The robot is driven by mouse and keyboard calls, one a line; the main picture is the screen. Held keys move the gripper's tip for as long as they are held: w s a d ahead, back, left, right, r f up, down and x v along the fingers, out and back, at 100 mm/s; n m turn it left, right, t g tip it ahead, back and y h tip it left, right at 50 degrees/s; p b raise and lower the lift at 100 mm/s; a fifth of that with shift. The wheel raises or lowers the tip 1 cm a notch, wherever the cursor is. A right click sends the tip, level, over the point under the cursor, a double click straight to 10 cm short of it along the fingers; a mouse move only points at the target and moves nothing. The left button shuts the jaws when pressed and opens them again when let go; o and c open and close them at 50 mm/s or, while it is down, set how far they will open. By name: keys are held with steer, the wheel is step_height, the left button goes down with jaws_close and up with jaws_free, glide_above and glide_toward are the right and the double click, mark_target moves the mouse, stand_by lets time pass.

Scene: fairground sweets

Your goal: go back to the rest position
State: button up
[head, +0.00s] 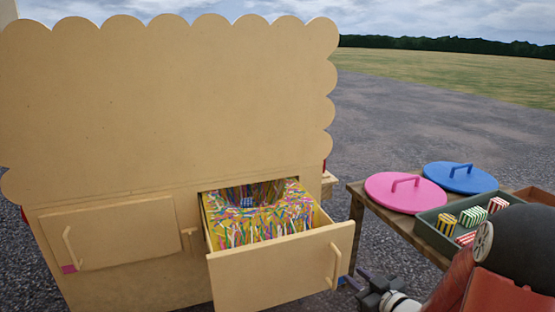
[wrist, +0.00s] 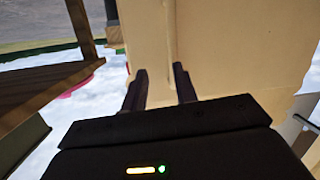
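My gripper (head: 362,282) is low at the right of the open drawer in the head view, near its front corner. In the wrist view, my gripper (wrist: 161,74) has its two fingers apart with nothing between them, against a cream panel. The drawer (head: 290,268) is pulled out of the cream stand (head: 165,105). In it is a block covered in coloured strips (head: 258,226), with a round hollow holding a small blue-and-white item (head: 247,202).
A wooden table (head: 358,200) at the right bears a pink lid (head: 405,202), a blue lid (head: 461,186) and a green tray (head: 434,236) with several striped boxes. A closed door (head: 115,235) is left of the drawer. Open gravel (head: 400,120) lies behind.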

steer(key=s+d+r+m+g+h+p, duration=0.1)
steer(key=s+r+m+g+h+p, duration=0.2)
steer(key=r, duration=0.4)
steer(key=s+r+g+h+p, duration=0.1)
steer(key=s+r+h, duration=0.2)
steer(key=r+h, duration=0.25)
steer(key=s+a+r+m+g+y+p, duration=0.1)
steer(key=s+a+r+g, duration=0.1)
steer(key=s, duration=0.7)
steer(key=s+a+r+m+g+y+p, duration=0.1)
steer(key=s+a+r+m+g+p, duration=0.1)
steer(key=s+a+r, duration=0.3)
steer(key=s+a, duration=0.1)
steer(key=s, duration=0.3)
steer(key=shift+g, duration=0.4)
